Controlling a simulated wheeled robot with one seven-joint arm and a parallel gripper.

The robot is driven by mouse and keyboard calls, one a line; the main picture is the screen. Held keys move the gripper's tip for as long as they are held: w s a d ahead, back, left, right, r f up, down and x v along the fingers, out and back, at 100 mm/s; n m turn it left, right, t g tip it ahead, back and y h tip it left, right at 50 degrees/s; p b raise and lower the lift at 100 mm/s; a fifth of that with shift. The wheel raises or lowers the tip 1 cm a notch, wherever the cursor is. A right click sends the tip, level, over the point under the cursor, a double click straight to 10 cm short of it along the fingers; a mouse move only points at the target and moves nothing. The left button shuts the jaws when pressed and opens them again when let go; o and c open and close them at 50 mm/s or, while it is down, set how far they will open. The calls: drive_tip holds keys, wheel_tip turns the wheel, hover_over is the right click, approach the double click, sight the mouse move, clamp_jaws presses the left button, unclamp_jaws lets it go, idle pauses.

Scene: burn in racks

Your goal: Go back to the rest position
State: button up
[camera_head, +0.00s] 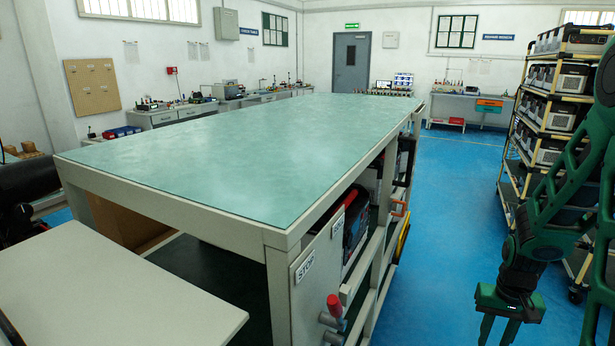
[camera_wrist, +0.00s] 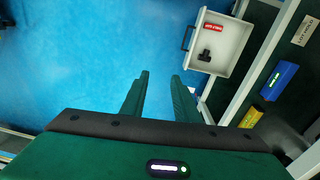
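My gripper (camera_head: 497,335) hangs pointing down at the lower right of the head view, over the blue floor between the big table and the rack. In the wrist view my gripper (camera_wrist: 160,76) shows two dark green fingers standing apart. Only blue floor shows between them, so it is open and empty. My green arm comes down from the right edge of the head view, in front of the rack.
The long green-topped table (camera_head: 240,150) is bare. The loaded rack (camera_head: 510,150) stands close behind my arm. In the wrist view an open white drawer (camera_wrist: 225,50) holds a small black object (camera_wrist: 206,55). Blue floor (camera_head: 450,190) is clear between table and rack.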

drive_tip(key=s+a+r, duration=0.2)
drive_tip(key=s+r, duration=0.7)
drive_tip(key=s+a+r+m, duration=0.1)
drive_tip(key=s+a+r, duration=0.2)
drive_tip(key=s+r, duration=0.6)
drive_tip(key=shift+s+y, duration=0.4)
drive_tip(key=shift+s, duration=0.3)
